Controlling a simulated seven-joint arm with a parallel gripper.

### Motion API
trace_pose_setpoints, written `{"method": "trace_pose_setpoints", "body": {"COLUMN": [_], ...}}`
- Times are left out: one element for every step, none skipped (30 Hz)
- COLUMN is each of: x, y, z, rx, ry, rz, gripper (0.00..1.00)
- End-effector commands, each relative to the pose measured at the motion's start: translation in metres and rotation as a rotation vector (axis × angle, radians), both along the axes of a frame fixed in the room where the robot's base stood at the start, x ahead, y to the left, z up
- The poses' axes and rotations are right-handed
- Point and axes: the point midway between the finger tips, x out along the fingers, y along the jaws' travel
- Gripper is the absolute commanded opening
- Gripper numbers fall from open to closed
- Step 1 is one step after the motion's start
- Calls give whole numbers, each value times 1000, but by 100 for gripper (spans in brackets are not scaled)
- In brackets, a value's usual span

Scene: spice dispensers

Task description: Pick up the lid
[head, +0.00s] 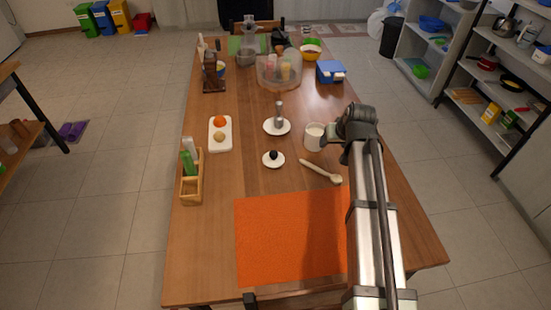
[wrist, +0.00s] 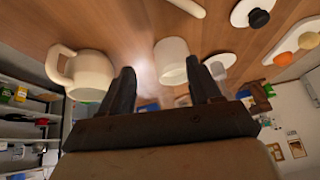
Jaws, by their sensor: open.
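The lid (head: 273,160) is a small white disc with a black knob, lying flat on the wooden table, left of the spoon. It also shows at the top right of the wrist view (wrist: 242,13), where its edge is cut off. My gripper (wrist: 160,75) is open, with both dark fingers apart and nothing seen held. In the head view the end of my arm is to the right of the lid and clear of it, beside a white cup (head: 314,138); the fingers are hard to make out there.
The white cup (wrist: 172,62) and a mug with a handle (wrist: 90,75) are close to my fingers. The orange mat (head: 290,235) is clear.

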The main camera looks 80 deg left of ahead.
Motion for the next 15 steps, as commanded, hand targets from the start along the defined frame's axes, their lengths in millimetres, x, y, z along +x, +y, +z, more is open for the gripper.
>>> {"method": "trace_pose_setpoints", "body": {"x": [-28, -42, -60, -74, -86, -102, -112, -122, -133, -140, -147, -154, -158, -161, -165], "y": [6, 7, 8, 9, 10, 10, 10, 10, 10, 9, 9, 8, 8, 8, 8], "z": [6, 8, 11, 13, 15, 18, 20, 22, 24, 25, 26, 27, 28, 29, 29], "rx": [-14, -25, -38, -47, -55, -66, -72, -80, -88, -93, -97, -104, -107, -109, -111], "ry": [-11, -18, -27, -34, -40, -47, -53, -58, -64, -70, -73, -77, -79, -81, -82], "rz": [50, 77, 112, 137, 160, 191, 211, 229, 251, 266, 279, 292, 300, 307, 313], "gripper": [63, 63, 63, 63, 63, 63, 63, 63, 63, 63, 63, 63, 63, 63, 63]}}
